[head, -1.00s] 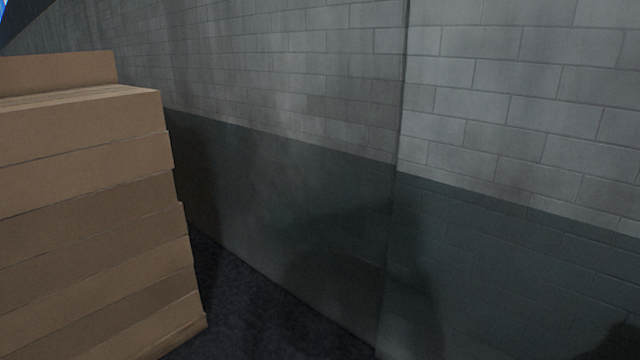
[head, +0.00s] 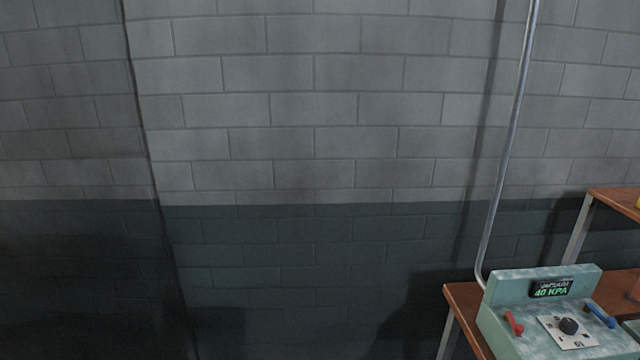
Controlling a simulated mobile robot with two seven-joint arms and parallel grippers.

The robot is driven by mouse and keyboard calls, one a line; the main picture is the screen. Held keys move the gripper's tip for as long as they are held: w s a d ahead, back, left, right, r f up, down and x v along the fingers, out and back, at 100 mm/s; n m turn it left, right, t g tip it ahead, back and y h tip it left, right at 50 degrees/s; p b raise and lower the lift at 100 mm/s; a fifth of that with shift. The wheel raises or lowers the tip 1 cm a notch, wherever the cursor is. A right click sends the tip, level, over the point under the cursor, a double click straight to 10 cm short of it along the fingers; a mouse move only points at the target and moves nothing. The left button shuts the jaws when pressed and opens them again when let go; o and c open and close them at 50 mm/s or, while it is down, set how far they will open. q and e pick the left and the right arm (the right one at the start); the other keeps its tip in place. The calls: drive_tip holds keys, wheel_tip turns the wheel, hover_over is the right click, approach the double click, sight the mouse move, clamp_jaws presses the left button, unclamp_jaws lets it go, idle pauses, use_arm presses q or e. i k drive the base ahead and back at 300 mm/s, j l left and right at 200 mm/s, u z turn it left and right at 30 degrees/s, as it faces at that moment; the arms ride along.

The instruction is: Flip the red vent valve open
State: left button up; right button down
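A small red lever (head: 514,323) sits on the left part of the sloped top of a pale green control box (head: 512,289) at the lower right of the head view. I take it to be the red vent valve; its exact position is too small to tell. A black knob (head: 569,326) on a white plate and a blue lever (head: 599,314) are to its right. A display (head: 551,288) behind them reads 40 KPA. Neither of my grippers is in view.
The box stands on a brown bench (head: 463,297) with a grey leg. A metal pipe (head: 510,150) rises behind the box along the block wall (head: 300,110). A higher brown shelf (head: 612,200) is at the right edge. A wall corner is at the left.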

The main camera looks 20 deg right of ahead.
sight(518, 329)
drive_tip(key=i+z, duration=0.25)
drive_tip(key=z, duration=0.2)
drive_tip(key=i+j+z, duration=0.2)
drive_tip(key=z, duration=0.25)
drive_tip(key=i+j+z, duration=0.15)
drive_tip(key=z, duration=0.35)
drive_tip(key=i+j+z, duration=0.25)
drive_tip(key=j+z, duration=0.25)
drive_tip(key=j, duration=0.15)
drive_tip(key=i+j+z, duration=0.2)
drive_tip(key=j, duration=0.15)
drive_tip(key=j+z, duration=0.35)
drive_tip(key=j, duration=0.7)
drive_tip(key=i+j, duration=0.2)
